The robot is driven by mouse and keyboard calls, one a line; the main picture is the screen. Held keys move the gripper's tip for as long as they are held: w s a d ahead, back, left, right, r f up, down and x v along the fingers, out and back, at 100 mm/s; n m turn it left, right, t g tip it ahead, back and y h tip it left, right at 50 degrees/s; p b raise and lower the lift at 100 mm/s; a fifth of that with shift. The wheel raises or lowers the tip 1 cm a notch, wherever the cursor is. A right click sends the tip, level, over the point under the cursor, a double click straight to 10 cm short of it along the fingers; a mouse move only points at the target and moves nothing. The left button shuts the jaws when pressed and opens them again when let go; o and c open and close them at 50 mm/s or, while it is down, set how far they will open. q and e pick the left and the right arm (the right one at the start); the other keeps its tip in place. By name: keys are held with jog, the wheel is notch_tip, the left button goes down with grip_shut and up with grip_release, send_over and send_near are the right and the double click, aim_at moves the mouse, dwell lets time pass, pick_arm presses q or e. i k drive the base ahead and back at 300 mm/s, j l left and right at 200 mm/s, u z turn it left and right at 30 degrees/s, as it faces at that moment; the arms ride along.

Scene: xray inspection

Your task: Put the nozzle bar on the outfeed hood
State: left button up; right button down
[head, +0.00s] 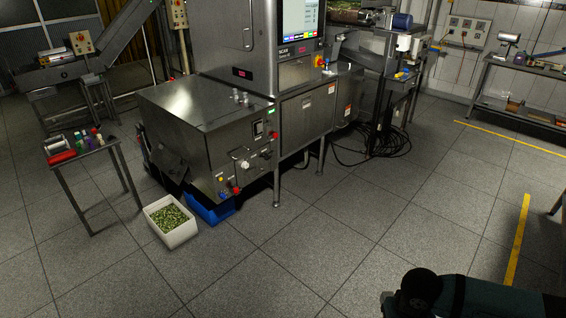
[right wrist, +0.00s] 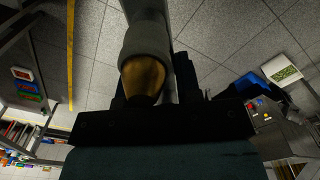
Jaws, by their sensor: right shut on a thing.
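The outfeed hood appears to be the low steel housing with a flat top (head: 205,103), at the front left of the x-ray machine in the head view. Two small fittings stand on its top. My right gripper (right wrist: 158,92) is shut on a long grey bar (right wrist: 182,75) with a grey collar and a brass-coloured end, which I take as the nozzle bar. The bar runs out of the top of the right wrist view, so its far end is hidden. In the head view only part of my right arm shows at the bottom right. My left gripper is not in view.
A white crate of green pieces (head: 171,226) and a blue bin (head: 210,212) stand on the floor by the housing. A small side table (head: 62,160) is left. Black cables (head: 365,150) lie behind. A bench (head: 540,72) is far right. The middle floor is clear.

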aim_at(209, 111)
jog(key=i+j+u, duration=0.45)
jog(key=i+u, duration=0.15)
jog(key=i, duration=0.15)
jog(key=i+j+u, duration=0.15)
jog(key=i, duration=0.4)
jog(key=i+j+u, duration=0.15)
jog(key=i, duration=0.35)
